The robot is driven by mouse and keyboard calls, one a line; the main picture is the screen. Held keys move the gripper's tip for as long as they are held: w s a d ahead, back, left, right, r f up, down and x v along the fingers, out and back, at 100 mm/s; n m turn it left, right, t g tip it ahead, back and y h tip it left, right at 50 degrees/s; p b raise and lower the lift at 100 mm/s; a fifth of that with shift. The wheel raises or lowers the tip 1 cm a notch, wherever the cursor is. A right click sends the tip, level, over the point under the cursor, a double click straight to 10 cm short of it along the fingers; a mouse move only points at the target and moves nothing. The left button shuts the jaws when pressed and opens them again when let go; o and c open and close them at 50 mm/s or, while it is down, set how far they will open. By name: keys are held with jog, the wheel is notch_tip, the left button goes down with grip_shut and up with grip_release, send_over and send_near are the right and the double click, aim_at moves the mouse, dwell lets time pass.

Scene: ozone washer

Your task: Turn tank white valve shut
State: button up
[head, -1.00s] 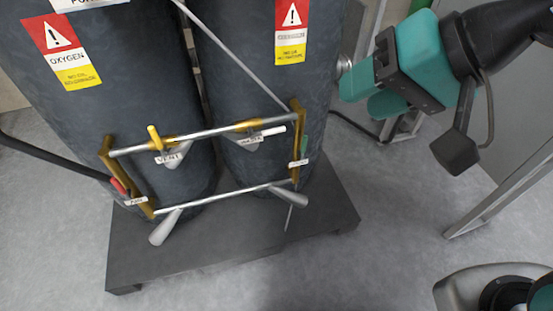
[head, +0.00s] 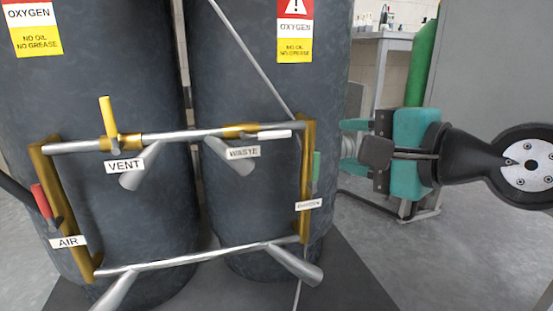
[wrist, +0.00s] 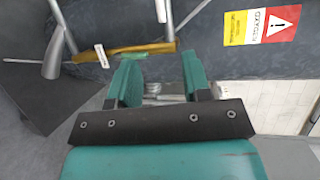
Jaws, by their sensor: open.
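The white valve handle (head: 268,134) is on the upper pipe of the frame, above the WASTE label (head: 243,152). The handle lies nearly level, pointing right along the pipe. My gripper (head: 350,145) is right of the frame in the head view, apart from the valve, with its fingers toward the tanks. In the wrist view my gripper (wrist: 160,78) has two teal fingers spread with nothing between them. The green handle (wrist: 145,55) is just beyond them in that view. I cannot make out the white handle clearly there.
Dark oxygen tanks (head: 95,85) stand behind the pipes on a dark base. A yellow handle (head: 107,118) stands upright by VENT, a red handle (head: 41,200) is by AIR, and a green handle (head: 316,168) is on the right post. A metal-framed table (head: 385,38) is behind.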

aim_at(278, 135)
jog(key=p+x, duration=0.9)
jog(key=x, duration=0.8)
jog(key=shift+w+a+p, duration=0.1)
jog(key=shift+a+p, duration=0.05)
jog(key=shift+p, duration=0.25)
grip_shut()
